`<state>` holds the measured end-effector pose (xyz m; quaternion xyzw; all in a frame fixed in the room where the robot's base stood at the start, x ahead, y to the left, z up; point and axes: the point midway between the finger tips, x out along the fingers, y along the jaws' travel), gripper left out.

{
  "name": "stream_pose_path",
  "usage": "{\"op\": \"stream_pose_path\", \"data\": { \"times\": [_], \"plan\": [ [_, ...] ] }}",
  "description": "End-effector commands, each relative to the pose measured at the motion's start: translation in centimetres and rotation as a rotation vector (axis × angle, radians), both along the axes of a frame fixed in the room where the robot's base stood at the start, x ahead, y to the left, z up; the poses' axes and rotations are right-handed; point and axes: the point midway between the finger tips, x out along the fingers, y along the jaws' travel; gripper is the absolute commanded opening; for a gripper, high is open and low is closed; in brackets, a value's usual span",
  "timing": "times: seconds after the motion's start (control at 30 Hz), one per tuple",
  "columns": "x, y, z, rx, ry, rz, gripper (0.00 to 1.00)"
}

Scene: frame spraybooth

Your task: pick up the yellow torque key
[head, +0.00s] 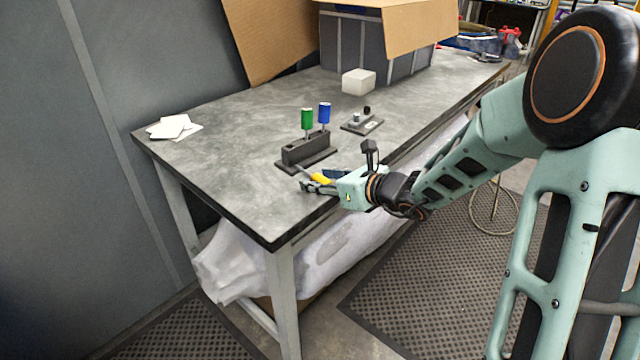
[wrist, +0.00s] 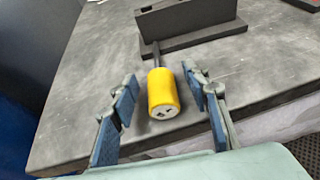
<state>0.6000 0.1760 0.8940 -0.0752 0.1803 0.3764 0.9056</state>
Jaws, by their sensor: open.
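The yellow torque key (wrist: 163,93) lies on the grey table, its yellow handle toward me and its dark shaft pointing at the black holder (wrist: 190,20). In the head view the yellow handle (head: 321,179) shows just past my gripper. My gripper (wrist: 163,104) is open, with one blue-padded finger on each side of the handle and gaps between. I cannot tell how far above the table the fingers are. In the head view my gripper (head: 309,185) is low over the table's front edge. A green-handled key (head: 307,119) and a blue-handled key (head: 324,113) stand upright in the holder.
A small grey plate with knobs (head: 362,125) lies right of the holder. A white block (head: 358,82) and a grey box with cardboard flaps (head: 370,45) stand farther back. White papers (head: 174,128) lie at the left. The table (head: 225,170) is clear left of the holder.

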Motion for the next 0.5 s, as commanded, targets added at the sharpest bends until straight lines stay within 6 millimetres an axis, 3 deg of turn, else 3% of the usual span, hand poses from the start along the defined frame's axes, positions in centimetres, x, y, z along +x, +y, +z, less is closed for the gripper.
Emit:
{"op": "stream_pose_path", "data": {
  "times": [0.23,0.5],
  "plan": [
    [0.11,0.11,-0.04,0.0,0.0,0.0,0.42],
    [0.1,0.09,-0.04,0.001,0.001,0.0,0.12]
  ]
}}
